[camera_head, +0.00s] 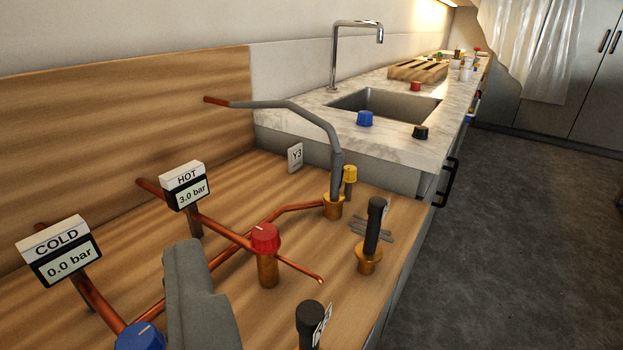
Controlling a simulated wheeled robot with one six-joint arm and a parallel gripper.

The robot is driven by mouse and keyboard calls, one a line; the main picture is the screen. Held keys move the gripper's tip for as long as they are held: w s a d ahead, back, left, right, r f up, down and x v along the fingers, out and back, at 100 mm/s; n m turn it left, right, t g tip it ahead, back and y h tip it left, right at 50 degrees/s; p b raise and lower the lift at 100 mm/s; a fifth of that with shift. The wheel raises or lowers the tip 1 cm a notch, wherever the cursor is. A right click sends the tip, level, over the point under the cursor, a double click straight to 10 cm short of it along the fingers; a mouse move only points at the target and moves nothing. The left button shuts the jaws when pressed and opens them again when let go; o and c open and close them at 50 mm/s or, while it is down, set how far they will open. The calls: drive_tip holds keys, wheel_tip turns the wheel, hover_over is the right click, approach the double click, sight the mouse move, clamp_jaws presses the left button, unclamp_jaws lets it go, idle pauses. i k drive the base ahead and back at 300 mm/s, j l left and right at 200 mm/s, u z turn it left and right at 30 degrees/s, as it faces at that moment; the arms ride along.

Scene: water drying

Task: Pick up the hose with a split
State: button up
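A grey hose (290,108) arches from a copper pipe end at the wooden back panel down to a brass fitting (333,207) on the wooden worktop. A thicker grey section shows near its lower end. I cannot make out a split on it. Several short grey pieces (373,230) lie beside a black-topped brass fitting (369,258); I cannot tell what they are. My gripper (190,270) shows as a grey shape at the bottom, left of the red knob (265,238) and apart from the arched hose. Its fingers cannot be told apart.
Signs read COLD 0.0 bar (59,250) and HOT 3.0 bar (185,187). A blue knob (139,336) is at the bottom left, a black-topped fitting (309,322) at the bottom. A Y3 tag (295,157) stands behind. Beyond are a sink (385,105) and marble counter. Floor at right is clear.

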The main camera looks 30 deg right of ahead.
sight(334, 197)
drive_tip(key=i+l, duration=0.1)
drive_tip(key=l, duration=0.3)
drive_tip(key=i+l+z, duration=0.1)
drive_tip(key=l, duration=0.3)
drive_tip(key=i+l+z, duration=0.1)
drive_tip(key=l, duration=0.3)
drive_tip(key=i, duration=0.05)
